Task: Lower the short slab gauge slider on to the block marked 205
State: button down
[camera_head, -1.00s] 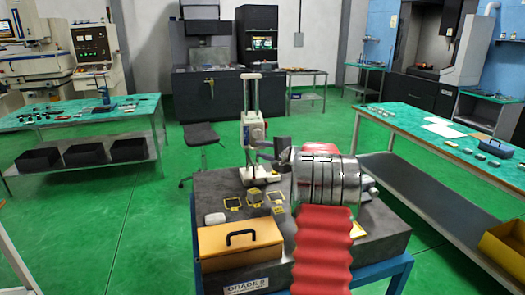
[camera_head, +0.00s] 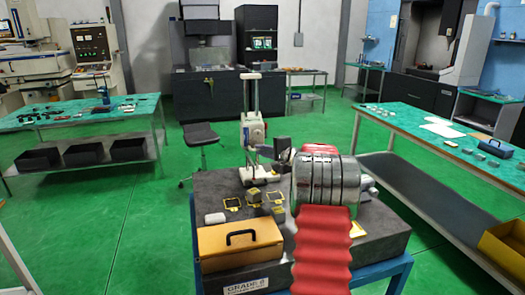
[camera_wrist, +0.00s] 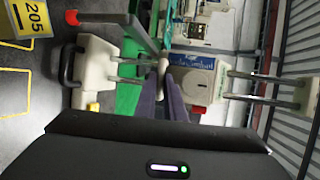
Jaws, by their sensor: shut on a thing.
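The white slab gauge stands upright at the back of the dark granite plate in the head view, its white slider (camera_head: 253,128) partway up its posts. In the wrist view the slider (camera_wrist: 195,82) has a blue label, and the gauge lies sideways, its base at left. My gripper (camera_wrist: 163,80) is shut on a pale part of the slider. A dark arm with a red tip (camera_wrist: 72,18) reaches from the slider toward the block marked 205 (camera_wrist: 32,18), with a small gap visible between them. The block (camera_head: 254,195) sits on the plate, partly cut off in the wrist view.
A wooden case (camera_head: 240,243) with a black handle sits at the plate's front left. Yellow outlines (camera_head: 232,203) mark the granite plate (camera_head: 215,183). A pale rounded piece (camera_head: 215,218) lies at its left. My arm covers the plate's right side.

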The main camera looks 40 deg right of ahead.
notch_tip(320, 180, down, 6)
jog(key=shift+r, duration=0.15)
jog(key=c, duration=1.9)
grip_release()
jog(key=shift+o, duration=0.3)
jog(key=shift+r, duration=0.15)
jog(key=v, duration=1.3)
jog(key=shift+s, duration=0.4)
